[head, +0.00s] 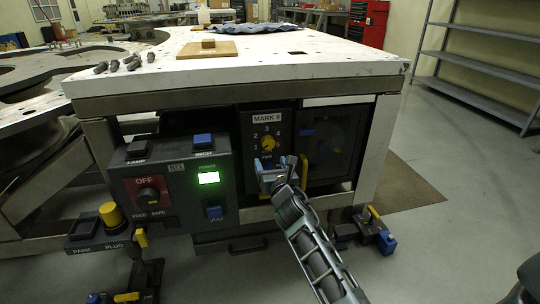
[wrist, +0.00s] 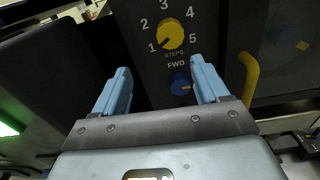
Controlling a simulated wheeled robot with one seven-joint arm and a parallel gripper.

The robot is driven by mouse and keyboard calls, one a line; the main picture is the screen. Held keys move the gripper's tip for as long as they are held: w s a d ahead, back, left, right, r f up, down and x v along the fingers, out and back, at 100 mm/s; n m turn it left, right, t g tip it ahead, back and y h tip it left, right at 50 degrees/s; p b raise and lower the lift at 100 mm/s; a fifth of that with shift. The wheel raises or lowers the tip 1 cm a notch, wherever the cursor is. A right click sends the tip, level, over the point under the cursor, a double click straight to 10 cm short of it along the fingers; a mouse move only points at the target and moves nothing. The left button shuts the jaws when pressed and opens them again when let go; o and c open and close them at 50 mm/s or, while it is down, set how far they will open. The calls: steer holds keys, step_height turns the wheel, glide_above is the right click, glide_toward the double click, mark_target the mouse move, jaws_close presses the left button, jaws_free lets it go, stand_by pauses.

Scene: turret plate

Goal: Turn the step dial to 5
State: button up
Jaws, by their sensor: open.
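The yellow step dial (wrist: 170,36) sits on a dark panel, ringed by the numbers 1 to 5, with "STEPS" below it. Its dark pointer mark appears to aim at 1, at the lower left. In the head view the dial (head: 268,143) shows under a "MARK 9"-like label (head: 267,118). My gripper (wrist: 160,72) is open, its two blue fingers apart and empty. In the wrist view the dial lies beyond and above the fingertips, with no contact visible. In the head view my gripper (head: 272,178) is just below the dial.
A smaller blue knob (wrist: 180,83) marked FWD sits below the dial, between the fingers in view. A yellow handle (wrist: 249,78) stands to the right. A control box (head: 175,185) with a lit green screen (head: 208,178) juts out at left. The white tabletop (head: 300,55) overhangs the panel.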

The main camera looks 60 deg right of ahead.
mark_target(269, 145)
steer(key=shift+n+h, duration=0.3)
steer(key=shift+n, duration=0.2)
steer(key=shift+s+d+b+x, duration=0.2)
steer(key=shift+b+x, duration=0.3)
steer(key=shift+x, duration=1.1)
steer(key=shift+s+d+b+x, duration=0.2)
steer(key=shift+b+x, duration=0.3)
steer(key=shift+x, duration=1.15)
steer(key=shift+s+d+b+x, duration=0.2)
steer(key=shift+b+x, duration=0.3)
steer(key=shift+x, duration=1.1)
steer(key=shift+r, duration=0.15)
steer(key=shift+c, duration=0.5)
steer(key=c, duration=1)
steer(key=shift+o, duration=0.2)
steer(key=shift+a, duration=0.1)
